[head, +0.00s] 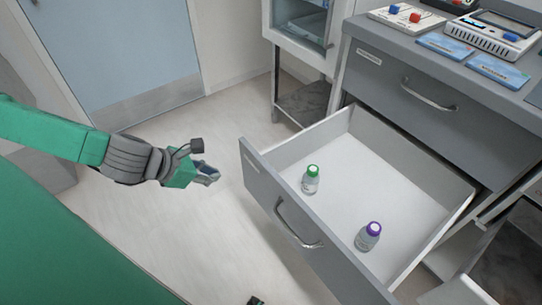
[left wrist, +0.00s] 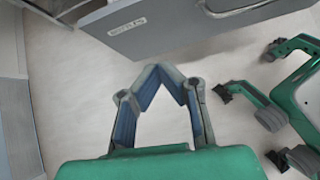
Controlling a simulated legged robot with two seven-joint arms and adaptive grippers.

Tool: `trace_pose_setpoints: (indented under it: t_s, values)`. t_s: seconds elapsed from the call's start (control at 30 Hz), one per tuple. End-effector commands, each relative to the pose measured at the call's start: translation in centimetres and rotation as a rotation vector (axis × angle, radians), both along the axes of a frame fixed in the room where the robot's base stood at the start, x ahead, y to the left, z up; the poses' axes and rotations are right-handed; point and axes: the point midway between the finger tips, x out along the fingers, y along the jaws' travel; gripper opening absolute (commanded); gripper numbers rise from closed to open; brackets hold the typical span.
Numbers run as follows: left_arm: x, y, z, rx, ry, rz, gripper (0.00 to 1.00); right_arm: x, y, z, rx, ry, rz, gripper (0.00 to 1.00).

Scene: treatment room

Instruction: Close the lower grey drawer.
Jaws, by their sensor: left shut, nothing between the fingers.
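The lower grey drawer (head: 262,187) stands pulled far out of the grey cabinet in the head view. Its front has a curved metal handle (head: 296,226). Two small bottles stand upright inside, one with a green cap (head: 311,179) and one with a purple cap (head: 369,236). My left gripper (head: 214,176) is shut and empty, to the left of the drawer front and apart from it. In the left wrist view the fingertips (left wrist: 170,68) meet, and the drawer front (left wrist: 165,30) shows beyond them. My right gripper cannot be made out.
The upper drawer (head: 400,95) is shut. Blue cards (head: 445,46) and devices lie on the cabinet top. A white glass-fronted cabinet (head: 300,35) stands behind. A dark open space (head: 510,260) is at the right. Pale floor is clear between my left gripper and the door (head: 120,50).

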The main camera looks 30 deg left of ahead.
Motion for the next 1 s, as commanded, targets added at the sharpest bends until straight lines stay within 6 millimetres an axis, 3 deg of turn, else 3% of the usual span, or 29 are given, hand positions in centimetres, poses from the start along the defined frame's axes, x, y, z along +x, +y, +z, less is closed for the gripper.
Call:
trace_pose_setpoints:
  t_s: [0.17,0.33,0.8,1.0]
  values:
    - [0.4,1.4,0.6,-0.070,-0.007,0.113,0.00,0.0,0.0,-0.2,0.000,0.000,0.000,0.40]
    - [1.2,1.4,-0.6,-0.074,-0.008,0.116,0.00,0.0,0.0,-1.4,0.000,0.000,0.000,0.40]
    - [7.1,-1.4,-7.2,-0.070,-0.006,0.113,0.00,-0.1,-0.1,-7.4,0.000,0.001,0.000,0.40]
    - [9.7,-2.4,-6.5,-0.072,-0.009,0.114,0.00,0.0,-0.1,-7.5,0.000,0.000,0.000,0.40]
